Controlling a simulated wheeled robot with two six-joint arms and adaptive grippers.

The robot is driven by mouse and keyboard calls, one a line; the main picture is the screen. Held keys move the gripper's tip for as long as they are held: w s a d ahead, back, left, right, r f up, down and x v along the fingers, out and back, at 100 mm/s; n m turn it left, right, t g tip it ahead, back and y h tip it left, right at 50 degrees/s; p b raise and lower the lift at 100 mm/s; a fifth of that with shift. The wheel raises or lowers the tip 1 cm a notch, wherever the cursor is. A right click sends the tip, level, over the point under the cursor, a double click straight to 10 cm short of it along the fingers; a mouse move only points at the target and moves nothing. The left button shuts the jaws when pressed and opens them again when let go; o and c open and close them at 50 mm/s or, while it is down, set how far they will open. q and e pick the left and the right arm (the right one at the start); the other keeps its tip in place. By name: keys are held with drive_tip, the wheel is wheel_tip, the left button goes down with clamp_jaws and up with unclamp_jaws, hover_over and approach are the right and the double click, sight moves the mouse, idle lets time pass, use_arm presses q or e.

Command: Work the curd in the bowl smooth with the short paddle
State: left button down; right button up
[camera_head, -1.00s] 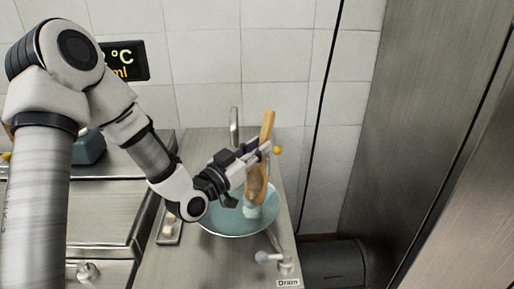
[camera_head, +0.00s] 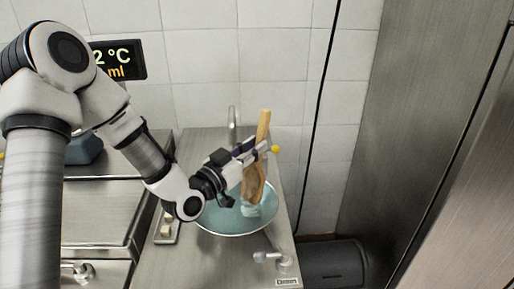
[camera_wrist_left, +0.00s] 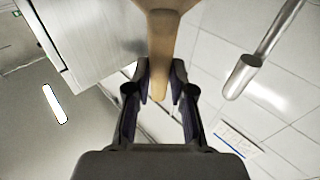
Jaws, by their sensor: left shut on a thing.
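The short wooden paddle (camera_head: 264,126) stands nearly upright, slightly tilted, with its handle up and its broad end down in the bowl. The light-blue bowl (camera_head: 213,228) sits on the metal counter. A pale patch shows around the paddle's lower end; I cannot tell the curd clearly from the bowl's inside. My left gripper (camera_head: 260,151) is shut on the paddle's handle above the bowl. In the left wrist view the paddle (camera_wrist_left: 163,38) runs between the fingers (camera_wrist_left: 160,92). My right gripper is not in view.
A tap (camera_head: 232,118) stands behind the bowl. A small tray with pale pieces (camera_head: 165,229) lies left of the bowl. A drain valve (camera_head: 268,257) is at the front right. A black line and a tall metal cabinet (camera_head: 420,120) stand to the right.

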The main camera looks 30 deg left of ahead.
use_arm(q)
drive_tip(key=shift+a+f, duration=0.1)
drive_tip(key=shift+a, duration=0.15)
drive_tip(key=shift+d, duration=0.15)
